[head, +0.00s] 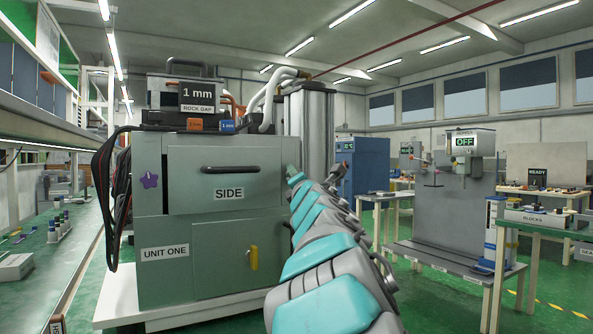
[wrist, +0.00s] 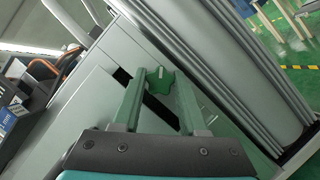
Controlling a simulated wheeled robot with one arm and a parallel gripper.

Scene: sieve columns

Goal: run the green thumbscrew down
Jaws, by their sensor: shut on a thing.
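The green thumbscrew (wrist: 160,81) shows in the wrist view as a lobed knob with a small pale mark on top. It sits between the two fingertips of my gripper (wrist: 162,88), which is shut on it. The fingers look green too and reach away from the dark gripper body. Beyond the knob is a pale grey panel with a dark slot. How far the screw is driven in cannot be told.
Ribbed grey columns (head: 309,125) stand close beside my gripper. A 1 mm ROCK GAP sign (head: 200,96) stands on top. A drill press (head: 463,150) marked OFF is at right.

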